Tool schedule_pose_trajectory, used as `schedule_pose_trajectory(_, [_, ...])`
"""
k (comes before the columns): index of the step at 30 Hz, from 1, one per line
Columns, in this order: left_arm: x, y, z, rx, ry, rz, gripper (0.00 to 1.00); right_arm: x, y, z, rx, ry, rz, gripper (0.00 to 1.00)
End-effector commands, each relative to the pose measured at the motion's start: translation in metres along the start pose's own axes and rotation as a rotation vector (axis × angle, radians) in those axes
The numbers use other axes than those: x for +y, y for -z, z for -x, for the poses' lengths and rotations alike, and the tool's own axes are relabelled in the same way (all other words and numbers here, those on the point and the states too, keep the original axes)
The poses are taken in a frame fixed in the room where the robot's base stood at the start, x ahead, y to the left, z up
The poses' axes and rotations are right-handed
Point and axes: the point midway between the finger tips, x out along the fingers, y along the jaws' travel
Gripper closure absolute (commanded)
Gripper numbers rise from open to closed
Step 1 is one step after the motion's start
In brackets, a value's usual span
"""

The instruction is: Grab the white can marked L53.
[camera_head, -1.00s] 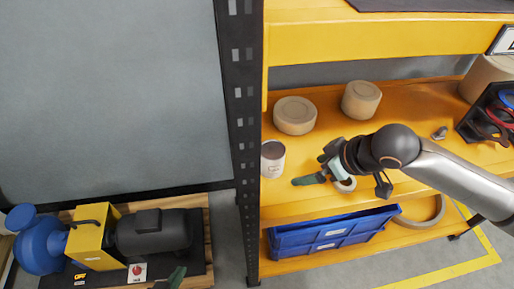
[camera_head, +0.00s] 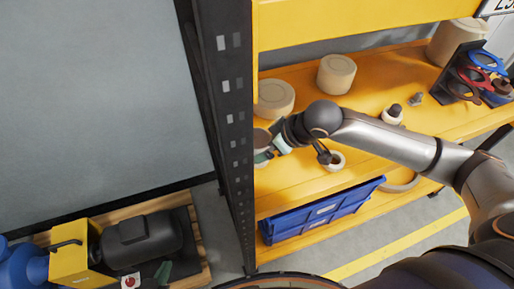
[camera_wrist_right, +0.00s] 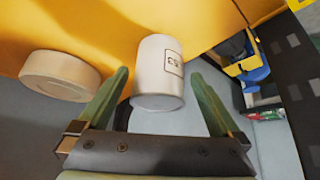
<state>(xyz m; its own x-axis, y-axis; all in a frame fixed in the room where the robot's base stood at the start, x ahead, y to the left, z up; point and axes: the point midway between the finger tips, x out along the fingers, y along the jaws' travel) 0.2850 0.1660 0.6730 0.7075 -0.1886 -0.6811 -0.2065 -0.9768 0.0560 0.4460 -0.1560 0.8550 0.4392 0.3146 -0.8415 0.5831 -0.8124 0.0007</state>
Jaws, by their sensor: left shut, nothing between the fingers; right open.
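The white can (camera_wrist_right: 158,70) stands on the yellow shelf; its label, turned sideways in the right wrist view, shows "53", with the rest hard to read. In the head view the can (camera_head: 261,138) is at the shelf's left end, partly hidden by my right gripper (camera_head: 266,148). In the right wrist view my right gripper (camera_wrist_right: 160,92) is open, with one green finger on each side of the can and gaps showing.
Beige round containers (camera_head: 274,98) and (camera_head: 337,74) stand behind the can on the shelf (camera_head: 385,80). A dark post (camera_head: 228,130) rises just left of it. Blue crates (camera_head: 320,212) sit below. A yellow and black pump (camera_head: 125,240) is lower left.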

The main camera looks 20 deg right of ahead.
Motion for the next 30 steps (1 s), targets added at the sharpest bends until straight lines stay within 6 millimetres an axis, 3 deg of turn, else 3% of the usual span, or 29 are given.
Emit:
schedule_pose_trajectory(9, [0.004,-0.001,-0.005,0.004,-0.01,-0.001,1.0,0.001,0.002,-0.044,0.0,0.001,-0.001,0.0])
schedule_pose_trajectory(18, [0.006,0.006,-0.005,0.017,-0.015,-0.002,1.0,0.001,0.002,-0.048,0.0,0.001,0.001,0.01])
schedule_pose_trajectory(30, [0.005,0.004,-0.005,0.012,-0.011,-0.002,1.0,0.001,0.002,-0.048,0.0,0.001,0.0,0.46])
